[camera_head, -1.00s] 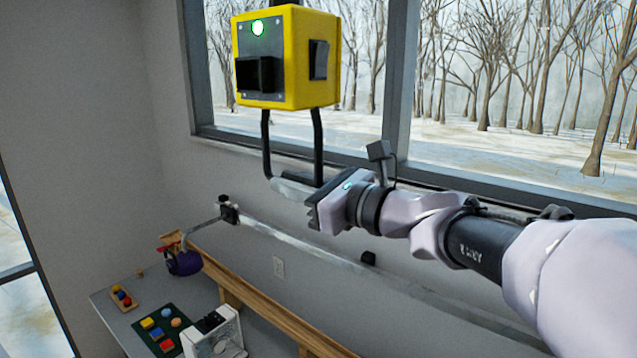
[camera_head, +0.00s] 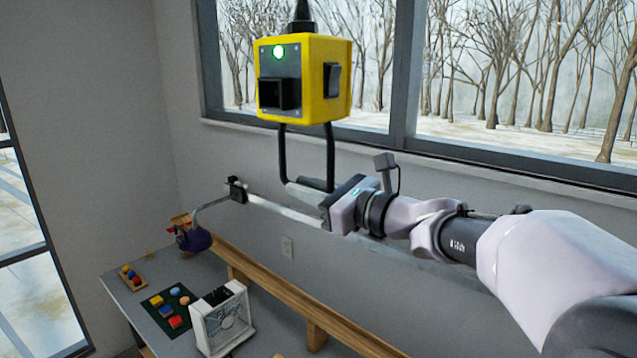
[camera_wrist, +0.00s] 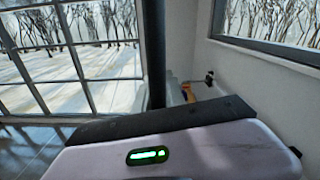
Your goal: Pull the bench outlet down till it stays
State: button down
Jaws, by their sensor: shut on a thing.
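The bench outlet is a yellow box (camera_head: 303,78) with a green light, a black socket on its front and a black switch on its side. It hangs from a dark cord at its top, in front of the window. A black U-shaped pull handle (camera_head: 330,158) hangs below it. My gripper (camera_head: 305,190) is shut on the bottom bar of this handle, coming from the right. In the wrist view a dark upright bar (camera_wrist: 154,55), seemingly part of the handle, rises behind my gripper's body. The fingertips are hidden there.
A metal wall rail (camera_head: 285,210) runs behind my gripper.

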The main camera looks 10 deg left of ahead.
notch_tip(320, 180, down, 44)
jog(key=b, duration=3.3)
jog(key=shift+f, duration=0.15)
jog(key=c, duration=1.5)
grip_release()
jog(key=shift+a, duration=0.15)
jog(key=shift+o, duration=0.2)
jog(key=p+v, duration=0.2)
jog(key=v, duration=1.5)
jog(key=shift+s+d+p, duration=0.2)
jog(key=shift+d+p, duration=0.05)
jog(key=shift+p, duration=0.15)
